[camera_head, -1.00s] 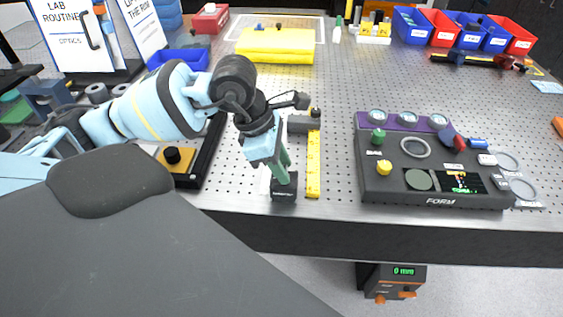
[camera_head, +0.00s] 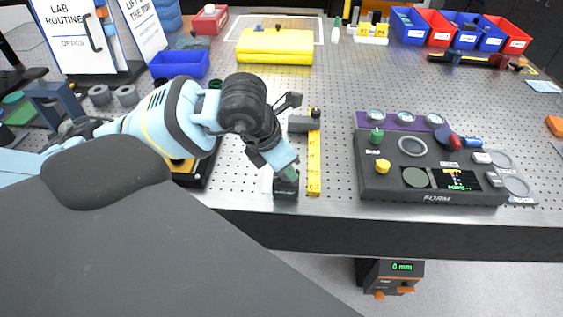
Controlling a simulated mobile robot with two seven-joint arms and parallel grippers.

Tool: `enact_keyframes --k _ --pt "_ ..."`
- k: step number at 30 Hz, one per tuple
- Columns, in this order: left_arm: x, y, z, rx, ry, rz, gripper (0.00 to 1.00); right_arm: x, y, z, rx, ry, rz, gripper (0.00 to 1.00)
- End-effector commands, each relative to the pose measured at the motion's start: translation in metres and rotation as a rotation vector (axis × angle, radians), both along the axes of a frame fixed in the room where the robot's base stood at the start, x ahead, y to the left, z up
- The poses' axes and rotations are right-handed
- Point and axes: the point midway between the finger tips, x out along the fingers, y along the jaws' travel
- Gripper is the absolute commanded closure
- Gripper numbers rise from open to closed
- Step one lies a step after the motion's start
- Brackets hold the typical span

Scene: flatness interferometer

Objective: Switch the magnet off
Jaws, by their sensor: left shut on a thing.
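A small black block, which looks like the magnet base (camera_head: 286,192), stands near the front edge of the perforated table. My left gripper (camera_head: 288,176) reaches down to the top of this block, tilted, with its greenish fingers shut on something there. The gripped part, perhaps a knob, is hidden by the fingers. My right gripper is not in view.
A yellow ruler strip (camera_head: 314,165) lies just right of the block, with a grey piece (camera_head: 301,124) beside its far end. The dark FORM console (camera_head: 435,165) stands to the right. A blue tray (camera_head: 179,64) stands back left.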

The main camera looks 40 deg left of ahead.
Motion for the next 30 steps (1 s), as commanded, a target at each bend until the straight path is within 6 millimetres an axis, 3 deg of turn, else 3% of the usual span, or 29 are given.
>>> enact_keyframes --k 15,30 --pt "0.000 -0.004 0.006 -0.005 -0.010 0.488 0.92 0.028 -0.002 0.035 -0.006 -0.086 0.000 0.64" --pt "0.001 -0.005 0.003 -0.005 -0.007 0.831 0.92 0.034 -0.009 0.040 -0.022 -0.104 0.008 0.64"
